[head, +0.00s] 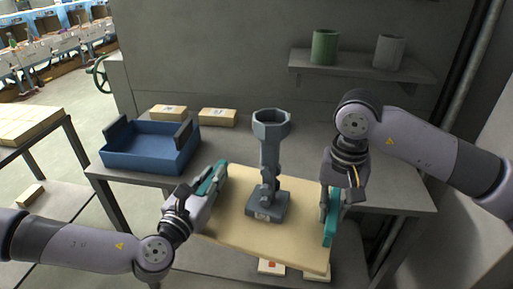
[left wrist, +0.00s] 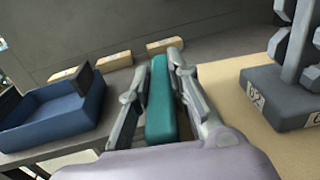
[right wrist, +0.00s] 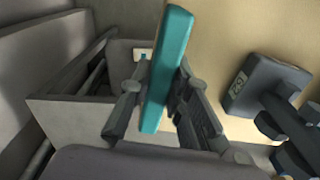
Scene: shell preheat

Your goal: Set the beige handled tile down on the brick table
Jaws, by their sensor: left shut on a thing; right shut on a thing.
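The beige handled tile (head: 232,220) is a flat board with a teal handle at each side. It is held between my grippers in front of the grey table and tilts a little in the head view. My left gripper (head: 199,190) is shut on the left teal handle (left wrist: 161,105). My right gripper (head: 334,205) is shut on the right teal handle (right wrist: 168,65). A grey stand with an octagonal cup on top (head: 268,160) stands upright on the tile, its base carrying a white numbered label. The gap between tile and grey table is hard to judge.
A blue tray (head: 145,160) with dark grips stands on the grey table (head: 390,190), in front of beige bricks (head: 217,116). Another table (head: 45,135) bearing beige bricks is at the left. A wall shelf (head: 362,68) holds two cups. More bricks lie below the tile.

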